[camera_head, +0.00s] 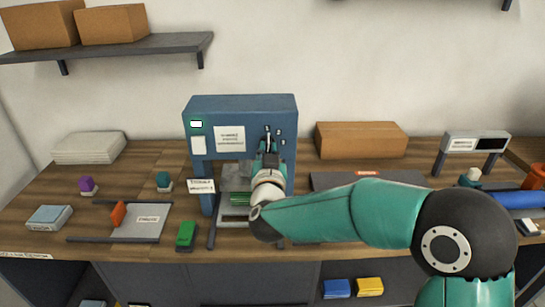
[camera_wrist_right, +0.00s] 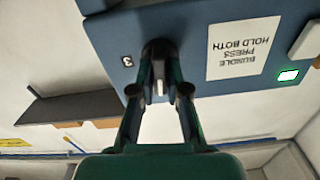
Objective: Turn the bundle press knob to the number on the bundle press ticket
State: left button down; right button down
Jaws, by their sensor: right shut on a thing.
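The blue bundle press (camera_head: 240,104) stands at the back middle of the bench. My right gripper (camera_head: 267,142) is at the upper right of its front face and hides most of the knob. In the right wrist view, which is upside down, my right gripper (camera_wrist_right: 160,75) is shut on the dark knob (camera_wrist_right: 158,88), which has a white mark. A number 3 (camera_wrist_right: 126,61) shows beside the knob; other dial numbers are too small or hidden. A white tag (camera_head: 201,186) hangs at the press's lower left; its print is unreadable. My left gripper is not in view.
A "bundle press hold both" sign (camera_wrist_right: 240,47) and a lit green display (camera_wrist_right: 288,75) are on the press front. A cardboard box (camera_head: 361,140) stands right of the press. A green block (camera_head: 186,234) and a tray (camera_head: 138,222) lie to the left.

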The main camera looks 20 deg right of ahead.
jog(key=shift+d+f+m+b, duration=0.1)
jog(key=shift+m+b, duration=2.4)
jog(key=shift+m, duration=0.25)
jog(key=shift+d+f+m+b, duration=0.1)
jog(key=shift+f+m+b, duration=0.05)
jog(key=shift+m+b, duration=2.45)
jog(key=shift+d+f+m+b, duration=0.1)
jog(key=shift+m+b, duration=2.3)
jog(key=shift+m, duration=0.45)
jog(key=c, duration=1.2)
grip_release()
jog(key=shift+s+d, duration=0.1)
jog(key=shift+o, duration=0.2)
jog(key=shift+r, duration=0.1)
